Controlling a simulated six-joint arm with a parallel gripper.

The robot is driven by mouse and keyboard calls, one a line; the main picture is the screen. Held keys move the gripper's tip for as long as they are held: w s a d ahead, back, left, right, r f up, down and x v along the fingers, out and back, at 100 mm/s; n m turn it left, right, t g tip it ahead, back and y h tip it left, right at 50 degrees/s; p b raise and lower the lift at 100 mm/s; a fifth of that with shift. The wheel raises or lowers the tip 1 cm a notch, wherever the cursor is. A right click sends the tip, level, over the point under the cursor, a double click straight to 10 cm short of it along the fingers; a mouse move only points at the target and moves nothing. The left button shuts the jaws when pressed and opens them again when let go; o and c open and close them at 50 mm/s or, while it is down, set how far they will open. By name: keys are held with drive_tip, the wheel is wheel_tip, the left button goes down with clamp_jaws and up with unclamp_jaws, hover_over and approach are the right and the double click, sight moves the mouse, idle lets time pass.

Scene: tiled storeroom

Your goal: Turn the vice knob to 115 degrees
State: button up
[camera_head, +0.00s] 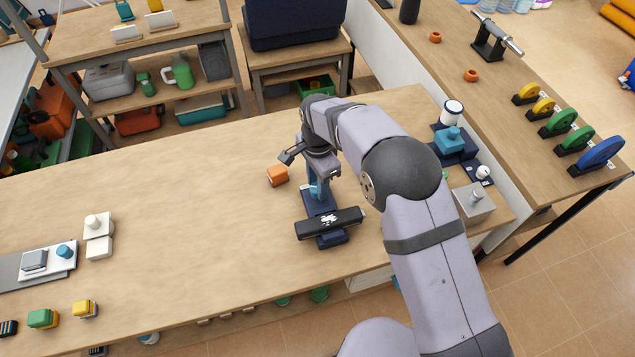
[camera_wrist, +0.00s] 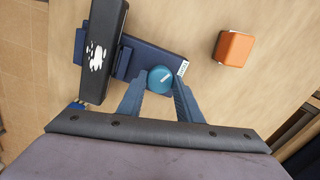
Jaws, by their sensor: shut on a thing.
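The vice has a dark blue base (camera_head: 320,203) on the wooden bench, with a black bar (camera_head: 330,223) bearing a white mark across its front. In the wrist view the vice base (camera_wrist: 160,58) runs from the black bar (camera_wrist: 103,50) to a small white label. The round blue vice knob (camera_wrist: 160,79) carries a short white line pointing up and to the right. My gripper (camera_wrist: 161,88) is shut on the knob, one blue finger on each side of it. In the head view my arm largely hides the knob and fingertips.
An orange block (camera_head: 277,175) lies left of the vice, close to my gripper; it also shows in the wrist view (camera_wrist: 233,48). A blue device (camera_head: 452,142) and a grey box (camera_head: 474,202) stand to the right. The bench's left middle is clear.

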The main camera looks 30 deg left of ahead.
drive_tip(key=shift+w+r, duration=0.1)
drive_tip(key=o, duration=1)
drive_tip(key=shift+o, duration=0.2)
drive_tip(key=shift+r+b, duration=0.85)
drive_tip(key=shift+r, duration=2.8)
